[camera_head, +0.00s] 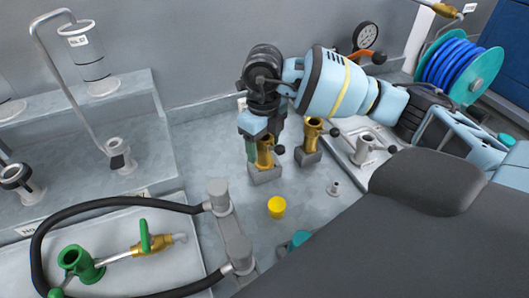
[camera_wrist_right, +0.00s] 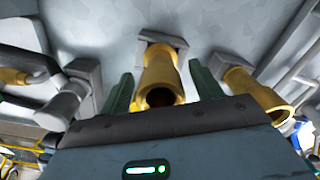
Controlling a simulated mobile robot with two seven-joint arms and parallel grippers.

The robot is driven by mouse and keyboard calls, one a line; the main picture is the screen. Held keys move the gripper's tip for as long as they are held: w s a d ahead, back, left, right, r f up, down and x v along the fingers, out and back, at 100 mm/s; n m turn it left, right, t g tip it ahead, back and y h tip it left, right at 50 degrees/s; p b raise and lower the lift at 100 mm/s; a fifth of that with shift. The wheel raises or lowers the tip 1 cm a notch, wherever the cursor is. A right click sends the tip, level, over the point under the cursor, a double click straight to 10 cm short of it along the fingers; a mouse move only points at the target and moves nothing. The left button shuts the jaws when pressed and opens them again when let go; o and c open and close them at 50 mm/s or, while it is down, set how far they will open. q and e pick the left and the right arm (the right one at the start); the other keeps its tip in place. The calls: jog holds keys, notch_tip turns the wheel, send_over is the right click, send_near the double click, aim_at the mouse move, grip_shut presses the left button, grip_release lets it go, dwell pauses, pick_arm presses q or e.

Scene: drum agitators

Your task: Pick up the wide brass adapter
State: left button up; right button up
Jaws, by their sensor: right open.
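Two brass adapters stand upright on grey blocks in the middle of the head view. The nearer brass adapter (camera_head: 264,158) is below my right gripper (camera_head: 262,150). The other brass adapter (camera_head: 312,135) stands just to its right. In the right wrist view, the nearer adapter (camera_wrist_right: 160,80) lies between the two green fingers of my right gripper (camera_wrist_right: 162,84), with a gap on each side. The gripper is open. The second adapter (camera_wrist_right: 258,95) is outside the right finger. I cannot tell for sure which adapter is the wide one. My left gripper is not in view.
A yellow cup-like piece (camera_head: 277,207) and a small grey fitting (camera_head: 334,188) stand on the floor nearby. A grey fitting on a tray (camera_head: 363,148) is to the right. A black hose (camera_head: 120,200) loops at the left. Bare floor lies around the yellow piece.

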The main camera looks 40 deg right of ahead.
jog(key=shift+f, duration=1.3)
jog(key=shift+c, duration=0.4)
jog(key=c, duration=1.1)
jog(key=shift+r, duration=0.1)
jog(key=shift+r, duration=0.5)
notch_tip(320, 180, up, 2)
jog(key=shift+r, duration=0.1)
jog(key=s+a+r, duration=0.1)
jog(key=s, duration=0.7)
jog(key=s+a, duration=0.2)
jog(key=s, duration=0.5)
jog(key=shift+s+a+r+b, duration=0.3)
jog(key=shift+s+r+b, duration=0.05)
